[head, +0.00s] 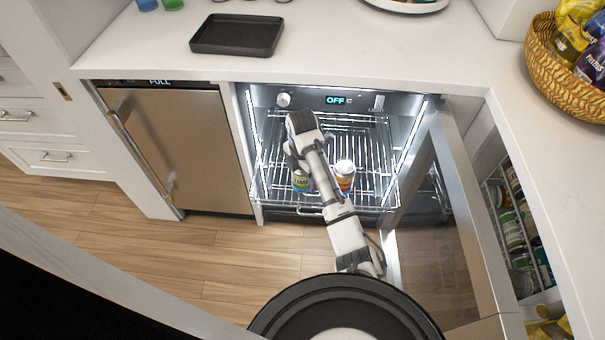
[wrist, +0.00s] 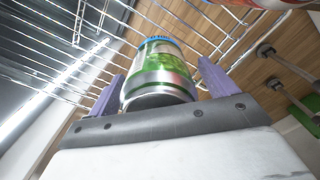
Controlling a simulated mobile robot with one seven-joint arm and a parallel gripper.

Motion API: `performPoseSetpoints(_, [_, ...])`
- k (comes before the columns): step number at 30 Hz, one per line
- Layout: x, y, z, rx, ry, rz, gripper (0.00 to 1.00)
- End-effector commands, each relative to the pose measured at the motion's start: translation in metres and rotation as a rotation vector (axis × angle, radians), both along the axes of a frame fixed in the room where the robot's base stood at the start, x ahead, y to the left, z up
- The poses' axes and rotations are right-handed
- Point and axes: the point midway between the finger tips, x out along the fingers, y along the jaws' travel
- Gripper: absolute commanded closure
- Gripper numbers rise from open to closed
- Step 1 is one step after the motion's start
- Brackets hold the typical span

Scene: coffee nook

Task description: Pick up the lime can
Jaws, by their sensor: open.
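The lime can (head: 300,182) stands on the pulled-out wire rack of the open fridge, partly hidden by my arm in the head view. In the wrist view the green and silver lime can (wrist: 160,72) with a blue rim sits between the two purple fingers of my gripper (wrist: 158,85). The fingers are open, one on each side of the can. A gap shows at the right finger; at the left finger I cannot tell whether it touches.
A second can, white and orange (head: 345,174), stands just right of the lime can on the wire rack (head: 375,150). The open fridge door (head: 450,215) is to the right. A black tray (head: 237,35) lies on the counter (head: 330,45) above.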

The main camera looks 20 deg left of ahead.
Motion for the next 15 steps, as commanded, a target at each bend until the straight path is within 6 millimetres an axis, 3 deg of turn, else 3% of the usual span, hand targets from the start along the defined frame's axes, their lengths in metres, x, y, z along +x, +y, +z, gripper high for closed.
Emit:
performPoseSetpoints(6, [0.0002, 0.0000, -0.0011, 0.000, -0.001, 0.000, 0.15])
performPoseSetpoints(15, [0.0002, 0.0000, -0.0008, 0.000, -0.001, 0.000, 0.55])
